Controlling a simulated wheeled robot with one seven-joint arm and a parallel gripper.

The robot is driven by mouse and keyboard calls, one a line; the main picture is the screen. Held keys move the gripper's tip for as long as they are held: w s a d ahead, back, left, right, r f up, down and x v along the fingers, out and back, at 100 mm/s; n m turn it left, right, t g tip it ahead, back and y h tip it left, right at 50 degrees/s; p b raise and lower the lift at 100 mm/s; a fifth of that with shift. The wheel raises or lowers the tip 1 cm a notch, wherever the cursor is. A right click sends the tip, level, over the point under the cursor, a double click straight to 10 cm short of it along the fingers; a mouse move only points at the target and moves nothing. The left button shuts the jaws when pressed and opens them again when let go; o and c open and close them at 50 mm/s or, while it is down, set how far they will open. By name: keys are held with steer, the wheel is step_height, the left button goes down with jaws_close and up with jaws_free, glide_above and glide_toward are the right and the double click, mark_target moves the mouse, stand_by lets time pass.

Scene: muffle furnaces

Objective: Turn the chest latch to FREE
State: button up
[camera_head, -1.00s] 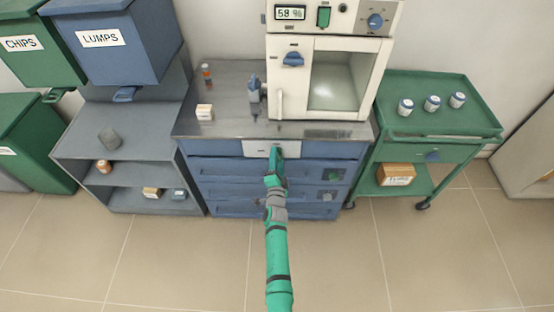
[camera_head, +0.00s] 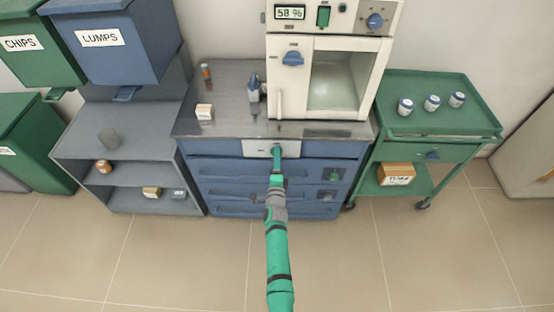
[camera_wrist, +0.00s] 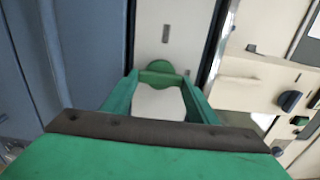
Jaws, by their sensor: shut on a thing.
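The blue drawer chest (camera_head: 230,172) stands under the grey worktop. A pale plate (camera_head: 256,147) is set in its top front, and it runs up the middle of the wrist view (camera_wrist: 172,30). A green rounded latch knob (camera_wrist: 158,68) sits on the plate. My gripper (camera_head: 277,150) reaches up to the plate, and its two green fingers (camera_wrist: 160,78) are closed on the knob. The knob is mostly hidden by my gripper in the head view. I cannot read any latch marking.
A white furnace (camera_head: 335,78) and a small white block (camera_head: 204,112) stand on the worktop. A green trolley (camera_head: 440,120) with several jars is at right. Grey shelves (camera_head: 75,155) are at left. The tiled floor in front is clear.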

steer(key=shift+f, duration=0.1)
steer(key=o, duration=1)
steer(key=shift+o, duration=0.2)
steer(key=shift+s, duration=0.1)
steer(key=s, duration=1)
steer(key=shift+s, duration=0.35)
